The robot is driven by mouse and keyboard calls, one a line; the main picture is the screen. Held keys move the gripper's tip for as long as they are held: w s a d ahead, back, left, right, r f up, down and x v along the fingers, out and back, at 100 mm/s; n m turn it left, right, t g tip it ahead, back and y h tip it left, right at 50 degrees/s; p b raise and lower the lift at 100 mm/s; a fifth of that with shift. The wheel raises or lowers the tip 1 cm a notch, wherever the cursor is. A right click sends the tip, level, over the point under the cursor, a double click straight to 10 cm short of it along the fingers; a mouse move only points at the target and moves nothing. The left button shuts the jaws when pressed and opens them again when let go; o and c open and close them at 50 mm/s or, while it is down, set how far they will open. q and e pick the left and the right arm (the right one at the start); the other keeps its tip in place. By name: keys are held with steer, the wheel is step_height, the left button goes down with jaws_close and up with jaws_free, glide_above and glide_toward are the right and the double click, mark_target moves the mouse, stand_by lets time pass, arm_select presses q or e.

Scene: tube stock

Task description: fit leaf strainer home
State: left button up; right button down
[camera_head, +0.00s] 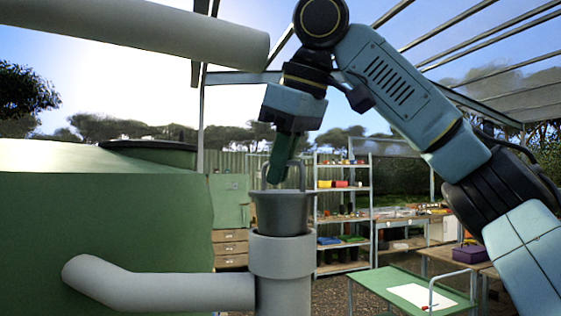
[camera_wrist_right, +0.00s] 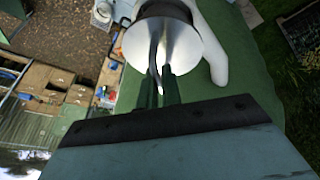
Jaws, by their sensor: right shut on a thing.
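The leaf strainer (camera_head: 281,214) is a dark grey tapered basket with a hoop handle. It stands upright at the mouth of the grey downpipe (camera_head: 282,258), most of its wall showing above the collar and its lower end hidden. My right gripper (camera_head: 279,172) points down above the strainer, its green fingers shut on the handle. In the right wrist view the fingers (camera_wrist_right: 153,92) meet at the dark handle, with the strainer's pale bowl (camera_wrist_right: 163,42) beyond. I cannot tell whether its lower end touches the pipe inside. My left gripper is out of view.
A large green tank (camera_head: 130,235) fills the left, with a grey side pipe (camera_head: 165,290) running from the downpipe. A thick grey pipe (camera_head: 130,30) hangs above left. Shelves (camera_head: 342,215) and a green table (camera_head: 385,290) stand behind to the right.

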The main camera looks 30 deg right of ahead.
mark_target(282, 191)
steer(key=shift+f+b, duration=0.55)
steer(key=shift+f, duration=0.7)
steer(key=shift+p, duration=0.35)
stand_by(0.8)
steer(key=shift+f+b, duration=0.8)
steer(key=shift+f, duration=0.4)
stand_by(0.4)
steer(key=shift+p, duration=0.35)
stand_by(0.6)
stand_by(0.3)
steer(key=c, duration=1.5)
jaws_free()
steer(key=a+p+v, duration=0.1)
steer(key=p+v, duration=0.3)
steer(key=v, duration=0.9)
steer(key=shift+d+r+p, duration=0.25)
steer(key=shift+d+p, duration=0.05)
steer(key=shift+d, duration=0.2)
steer(key=shift+s, duration=0.1)
